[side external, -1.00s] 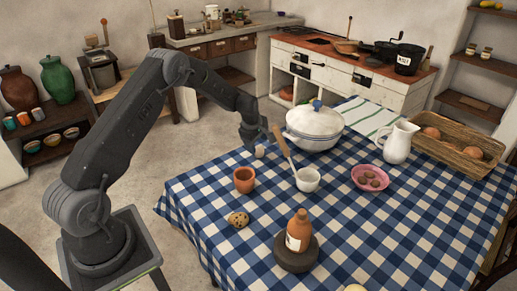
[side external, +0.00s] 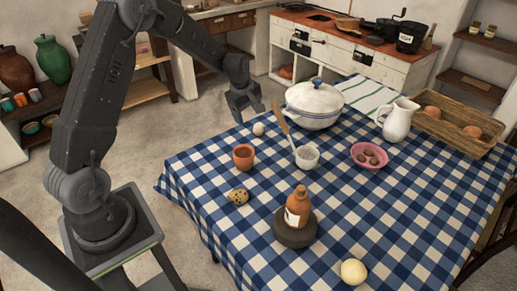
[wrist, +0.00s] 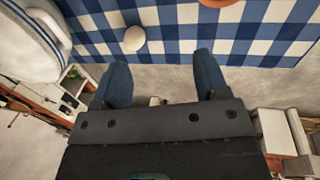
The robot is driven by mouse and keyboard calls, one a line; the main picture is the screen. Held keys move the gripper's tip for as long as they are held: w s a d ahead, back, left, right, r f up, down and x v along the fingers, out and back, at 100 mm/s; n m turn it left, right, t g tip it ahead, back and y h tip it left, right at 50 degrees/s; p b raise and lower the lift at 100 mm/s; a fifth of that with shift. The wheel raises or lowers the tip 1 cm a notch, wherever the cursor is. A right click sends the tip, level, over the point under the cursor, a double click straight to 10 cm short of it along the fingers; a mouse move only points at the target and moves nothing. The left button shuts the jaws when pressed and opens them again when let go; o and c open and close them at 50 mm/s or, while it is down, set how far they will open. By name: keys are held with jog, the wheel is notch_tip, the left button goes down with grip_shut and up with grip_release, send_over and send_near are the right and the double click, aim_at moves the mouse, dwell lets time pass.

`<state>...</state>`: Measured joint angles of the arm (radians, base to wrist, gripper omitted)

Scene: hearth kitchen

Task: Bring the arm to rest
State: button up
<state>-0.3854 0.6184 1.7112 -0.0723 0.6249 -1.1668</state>
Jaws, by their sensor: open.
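My gripper (side external: 247,112) is open and empty in the side external view. It hangs just off the far left edge of the checked table (side external: 330,225), above the floor. In the wrist view its two blue-grey fingers (wrist: 161,85) stand wide apart with nothing between them, and the table edge lies beyond them. A small whitish egg-like object (side external: 258,129) rests on the cloth near the gripper, apart from it. It also shows in the wrist view (wrist: 134,38).
A pink bowl (side external: 358,158), white jug (side external: 398,120) and basket (side external: 445,133) are farther right.

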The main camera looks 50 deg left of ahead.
jog(key=s+d+r+m+t, duration=0.1)
jog(key=s+d+r+m, duration=0.25)
jog(key=r, duration=0.25)
jog(key=s+d+r+m, duration=0.2)
jog(key=d+r, duration=0.2)
jog(key=r, duration=0.1)
jog(key=s+d+r+m, duration=0.2)
jog(key=s+d+m, duration=0.1)
jog(key=s, duration=0.4)
jog(key=s+d+r+m+t, duration=0.1)
jog(key=s+d+r+m, duration=0.2)
jog(key=s, duration=0.4)
jog(key=s+d+r+m+t, duration=0.1)
jog(key=s+d+r+m, duration=0.2)
jog(key=s+m, duration=0.4)
jog(key=shift+s+d+r, duration=0.2)
jog(key=shift+s+d, duration=0.35)
jog(key=shift+d, duration=0.35)
